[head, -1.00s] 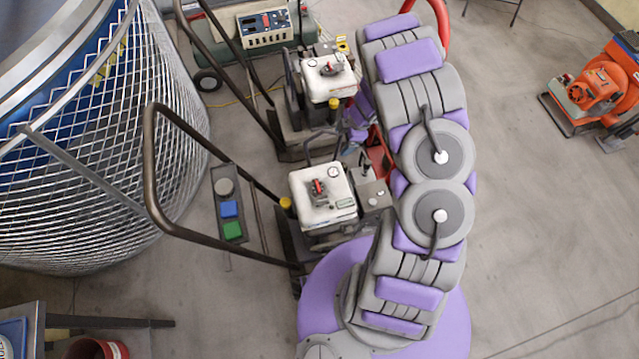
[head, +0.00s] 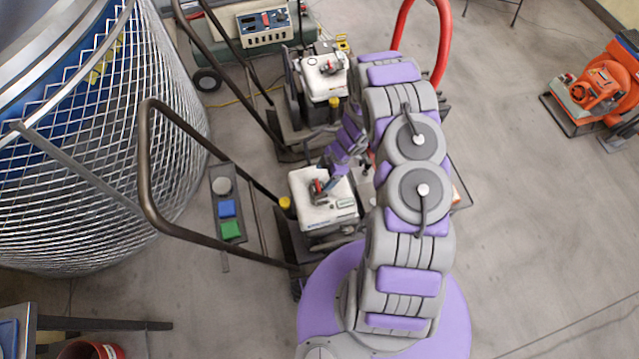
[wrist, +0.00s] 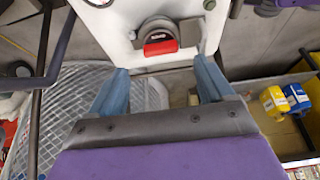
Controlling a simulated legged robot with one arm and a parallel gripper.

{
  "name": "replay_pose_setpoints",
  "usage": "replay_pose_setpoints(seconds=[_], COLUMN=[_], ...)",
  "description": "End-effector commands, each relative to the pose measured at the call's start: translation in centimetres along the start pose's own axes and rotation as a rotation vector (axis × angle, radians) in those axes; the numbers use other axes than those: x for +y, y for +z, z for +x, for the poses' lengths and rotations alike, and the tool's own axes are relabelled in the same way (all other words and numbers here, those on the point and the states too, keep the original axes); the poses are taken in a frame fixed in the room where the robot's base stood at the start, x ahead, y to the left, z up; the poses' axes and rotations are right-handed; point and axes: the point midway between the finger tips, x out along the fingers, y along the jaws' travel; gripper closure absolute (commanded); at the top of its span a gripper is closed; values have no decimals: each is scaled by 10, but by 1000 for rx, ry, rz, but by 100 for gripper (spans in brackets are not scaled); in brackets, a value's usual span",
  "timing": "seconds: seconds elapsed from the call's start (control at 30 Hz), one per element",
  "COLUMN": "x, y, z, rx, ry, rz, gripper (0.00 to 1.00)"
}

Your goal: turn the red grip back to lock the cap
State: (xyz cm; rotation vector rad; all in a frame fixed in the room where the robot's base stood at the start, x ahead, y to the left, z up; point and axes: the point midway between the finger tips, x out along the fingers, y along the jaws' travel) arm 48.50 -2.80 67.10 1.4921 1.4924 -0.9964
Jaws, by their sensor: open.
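The red grip (head: 318,187) sits on a dark round cap on the white housing (head: 336,212) of the nearer machine. In the wrist view the red grip (wrist: 160,43) is large at the top centre, on the white housing (wrist: 115,22). My gripper (wrist: 160,68) is open, its two blue-grey fingers spread below the grip in that picture, with nothing between them. The grip lies just beyond the fingertips, roughly centred between them; I see no contact.
A second, similar white machine (head: 325,78) stands behind. A bent dark handle (head: 148,165) rises left of the nearer machine, beside a button panel (head: 228,205). A large wire mesh cage (head: 85,180) fills the left. Open floor lies right, before an orange machine (head: 598,85).

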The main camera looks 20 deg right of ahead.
Motion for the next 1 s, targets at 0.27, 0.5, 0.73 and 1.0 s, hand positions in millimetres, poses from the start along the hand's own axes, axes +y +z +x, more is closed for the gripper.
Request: replay_pose_setpoints(seconds=[0.27,0.5,0.73,1.0], x=[0,-1,-1,-1], y=[0,0,0,0], z=[46,58,57,57], rx=[2,0,0,0], ry=[-1,-2,-1,-1], rz=[1,1,1,1], gripper=[19,19,19,44])
